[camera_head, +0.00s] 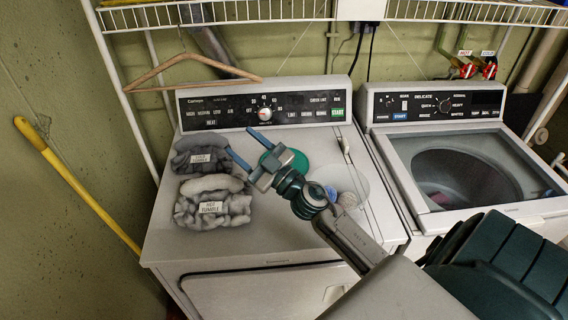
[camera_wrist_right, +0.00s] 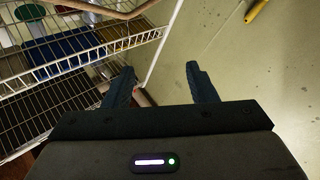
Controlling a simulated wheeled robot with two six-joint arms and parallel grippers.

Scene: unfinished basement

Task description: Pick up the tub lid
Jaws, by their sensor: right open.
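A green round disc (camera_head: 297,163), which looks like the tub lid, lies on top of the left machine (camera_head: 290,237). My right gripper partly covers it in the head view. My left gripper is not in view.
Two labelled grey cloth bundles (camera_head: 202,156) (camera_head: 212,203) sit left of the gripper. A wooden hanger (camera_head: 190,66) hangs from the wire shelf (camera_head: 230,14). The washer (camera_head: 412,203) stands at right. The machine top's front left is clear.

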